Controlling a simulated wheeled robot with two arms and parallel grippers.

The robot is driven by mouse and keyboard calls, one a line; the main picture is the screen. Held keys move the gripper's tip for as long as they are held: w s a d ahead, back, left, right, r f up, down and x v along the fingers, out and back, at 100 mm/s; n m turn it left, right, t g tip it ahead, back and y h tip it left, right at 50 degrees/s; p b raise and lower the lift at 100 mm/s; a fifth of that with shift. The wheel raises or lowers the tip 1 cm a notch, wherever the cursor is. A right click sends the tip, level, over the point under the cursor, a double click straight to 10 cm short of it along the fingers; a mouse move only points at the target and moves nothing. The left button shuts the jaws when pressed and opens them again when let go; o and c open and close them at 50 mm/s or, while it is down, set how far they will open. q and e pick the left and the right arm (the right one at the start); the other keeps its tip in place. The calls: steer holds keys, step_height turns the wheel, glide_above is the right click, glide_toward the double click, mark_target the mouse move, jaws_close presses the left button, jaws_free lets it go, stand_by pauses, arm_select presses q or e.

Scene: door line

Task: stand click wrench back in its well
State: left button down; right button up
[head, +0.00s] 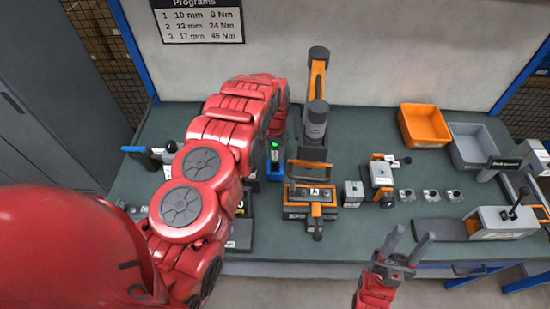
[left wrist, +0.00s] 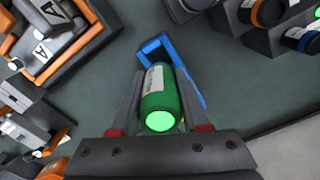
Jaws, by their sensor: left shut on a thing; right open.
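In the left wrist view my left gripper (left wrist: 158,78) is shut on a green cylinder with a white label and a glowing green end, which looks like the handle of the click wrench (left wrist: 158,98). The green part also shows in the head view (head: 274,155), beside my red left arm. A blue open frame, possibly the well (left wrist: 190,72), lies just beyond and around the handle; in the head view it shows under the green part (head: 275,174). I cannot tell whether the wrench's lower end is inside it. My right gripper (head: 409,240) is open and empty at the bench's front edge.
An orange-and-grey press or fixture (head: 310,195) stands right of the blue frame. Small blocks (head: 353,193) and an orange clamp (head: 380,175) follow. Orange (head: 424,125) and grey (head: 470,147) bins sit at the back. My left arm hides part of the bench.

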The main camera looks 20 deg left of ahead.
mark_target(275, 161)
arm_select(q)
steer(key=shift+f+p, duration=0.65)
steer(key=shift+f, duration=1.2)
steer(key=shift+f, duration=0.15)
steer(key=shift+f, duration=0.15)
steer(key=shift+c, duration=1.9)
jaws_free()
